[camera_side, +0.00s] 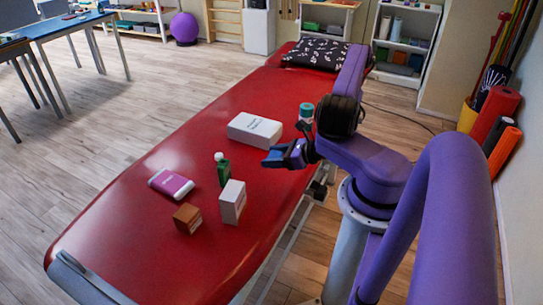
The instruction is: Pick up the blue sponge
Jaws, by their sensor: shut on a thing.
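The blue sponge (273,158) is at the tip of my gripper (285,155), over the right part of the red treatment table (225,95). My gripper is shut on the sponge, and its dark fingers hide part of it. The sponge appears to be raised off the table, but the exact gap is hard to tell from this view.
A white box (255,130) lies just behind the sponge, and a teal-capped jar (306,112) stands behind my gripper. To the left are a green bottle (223,174), an upright white box (232,203), a brown box (187,219) and a purple pack (171,184).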

